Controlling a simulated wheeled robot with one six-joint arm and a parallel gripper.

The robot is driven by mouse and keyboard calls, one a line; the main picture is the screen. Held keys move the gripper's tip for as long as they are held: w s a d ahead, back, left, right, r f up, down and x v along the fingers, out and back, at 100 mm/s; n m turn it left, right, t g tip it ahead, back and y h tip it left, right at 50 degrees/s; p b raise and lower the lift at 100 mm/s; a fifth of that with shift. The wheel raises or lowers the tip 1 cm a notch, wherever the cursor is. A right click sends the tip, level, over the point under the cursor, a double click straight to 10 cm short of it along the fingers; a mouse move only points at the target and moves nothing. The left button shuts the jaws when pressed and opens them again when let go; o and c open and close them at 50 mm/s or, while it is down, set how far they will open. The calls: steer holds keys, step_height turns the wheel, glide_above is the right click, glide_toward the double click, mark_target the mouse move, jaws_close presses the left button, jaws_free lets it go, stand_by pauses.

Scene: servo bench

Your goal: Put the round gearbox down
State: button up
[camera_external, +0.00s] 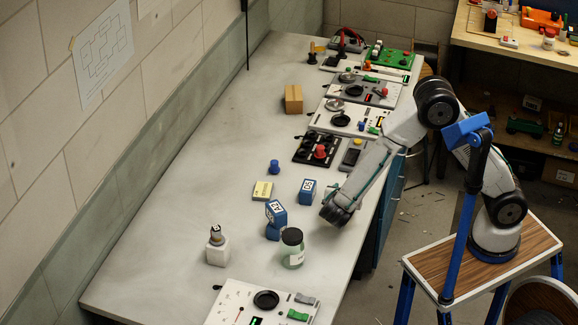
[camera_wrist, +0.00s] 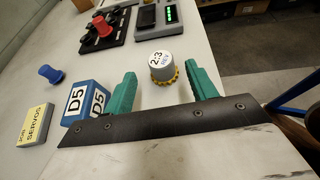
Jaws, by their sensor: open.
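The round gearbox (camera_wrist: 162,68), a grey cylinder with a white top marked "2:3 HEX" and a yellow toothed rim at its foot, appears upright on the bench in the wrist view. My gripper (camera_wrist: 161,75) is open, with one green finger on each side of the gearbox and a visible gap to both. In the external view my gripper (camera_external: 336,208) is low over the bench's right edge. I cannot make out the gearbox there; the gripper and arm seem to hide it.
A blue D5 block (camera_wrist: 86,101) stands close beside the left finger. The yellow servos box (camera_wrist: 35,124) and a blue knob (camera_wrist: 51,74) lie further left. A stacked blue block (camera_external: 276,211) and a dark-lidded jar (camera_external: 292,250) stand nearby. The bench's (camera_external: 185,180) left side is clear.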

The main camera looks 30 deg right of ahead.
steer(key=v, duration=0.3)
steer(key=shift+s+a+r, duration=0.1)
steer(key=shift+s+a, duration=0.1)
steer(key=shift+s, duration=0.05)
steer(key=d+r+m+g, duration=0.4)
steer(key=d+r+m, duration=0.2)
steer(key=d, duration=0.6)
steer(key=d+r+m+g, duration=0.45)
steer(key=d+m, duration=0.25)
steer(key=d, duration=0.4)
steer(key=s+d+r+m+y, duration=0.5)
steer(key=s+d+m+y, duration=0.3)
steer(key=s+d+m, duration=0.5)
steer(key=shift+s+r+m+y, duration=0.2)
steer(key=shift+s+m+y, duration=0.1)
steer(key=shift+s+m, duration=0.55)
